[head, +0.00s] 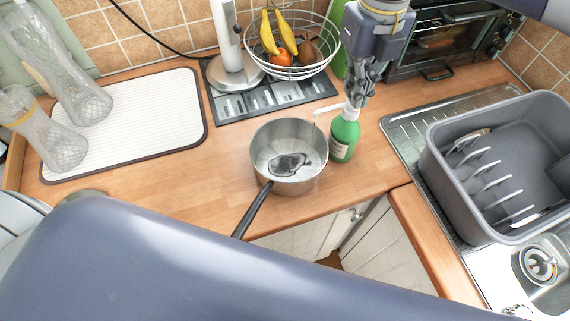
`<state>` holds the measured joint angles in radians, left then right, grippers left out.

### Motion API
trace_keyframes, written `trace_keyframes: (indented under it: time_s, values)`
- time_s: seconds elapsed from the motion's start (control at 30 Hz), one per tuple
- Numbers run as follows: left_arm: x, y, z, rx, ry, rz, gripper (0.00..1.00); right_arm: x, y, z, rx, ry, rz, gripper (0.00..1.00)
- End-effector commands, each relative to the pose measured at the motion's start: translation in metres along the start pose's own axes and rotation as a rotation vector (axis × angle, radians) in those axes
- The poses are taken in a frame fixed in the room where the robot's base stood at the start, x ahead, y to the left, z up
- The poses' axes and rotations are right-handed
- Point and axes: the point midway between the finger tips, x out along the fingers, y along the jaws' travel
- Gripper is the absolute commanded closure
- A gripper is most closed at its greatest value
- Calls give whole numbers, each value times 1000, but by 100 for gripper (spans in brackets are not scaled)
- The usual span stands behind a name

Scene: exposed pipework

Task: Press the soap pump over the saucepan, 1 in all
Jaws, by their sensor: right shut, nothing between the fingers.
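A green soap bottle (344,137) with a white pump stands upright on the wooden counter. Its pump spout (319,111) points left, over the rim of the saucepan. The steel saucepan (264,168) stands just left of the bottle, its black handle pointing toward the front. A dark patch shows at the bottom inside the pan; I cannot tell what it is. My right gripper (355,98) points down directly above the pump head, fingers shut and empty, at or very near the pump top. It partly hides the pump head. My left gripper is out of view.
A wire fruit basket (305,68) stands behind the pan on a dark mat. A ribbed white drying mat (140,120) with glass bottles lies at left. A grey dish rack (500,170) sits at the sink on the right. A toaster oven (445,45) stands behind.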

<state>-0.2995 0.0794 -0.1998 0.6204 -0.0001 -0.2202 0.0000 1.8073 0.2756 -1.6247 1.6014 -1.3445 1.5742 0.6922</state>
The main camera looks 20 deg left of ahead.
Motion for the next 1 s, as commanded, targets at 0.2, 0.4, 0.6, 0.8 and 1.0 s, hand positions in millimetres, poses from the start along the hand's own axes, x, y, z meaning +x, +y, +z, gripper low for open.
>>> trace_keyframes:
  time_s: [0.2,0.4,0.6,0.8,1.0]
  values:
    - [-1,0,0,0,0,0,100,1,0,-1,0,4,0,100]
    - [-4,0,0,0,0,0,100,-8,0,-1,-1,4,1,100]
    - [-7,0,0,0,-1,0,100,-20,0,0,-1,3,1,100]
    - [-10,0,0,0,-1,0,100,-31,0,0,-1,2,0,100]
    - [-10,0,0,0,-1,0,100,-32,0,0,-1,2,0,100]
